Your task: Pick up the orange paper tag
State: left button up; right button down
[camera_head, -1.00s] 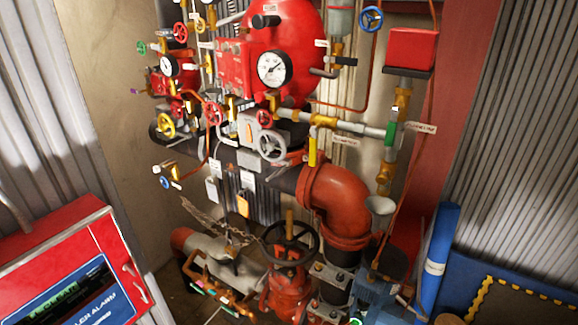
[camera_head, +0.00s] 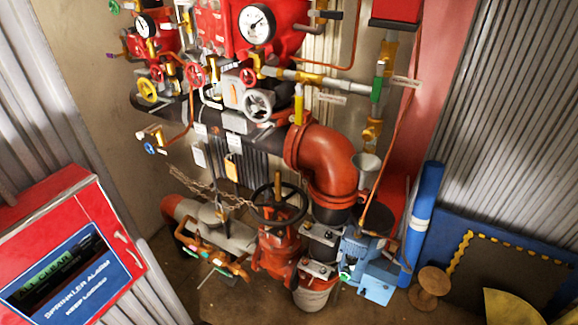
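A small orange tag (camera_head: 232,170) hangs below the dark horizontal pipe, left of the red-orange pipe elbow (camera_head: 328,160). A white tag (camera_head: 199,154) hangs just to its left, and small white labels show above both. The orange tag appears to hang free, with dark ribbed metal behind it. Neither of my grippers is in this view, so whether they are open or shut is not shown.
A black handwheel valve (camera_head: 279,203) stands below and right of the tag, with a chain (camera_head: 205,190) to its left. A red sprinkler alarm cabinet (camera_head: 70,245) is at the lower left. A blue tube (camera_head: 420,215) and blue pump (camera_head: 365,265) are at the right.

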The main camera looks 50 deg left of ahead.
aim_at(231, 172)
jog(key=z, duration=0.15)
jog(key=i, duration=1.45)
jog(key=u, duration=2.15)
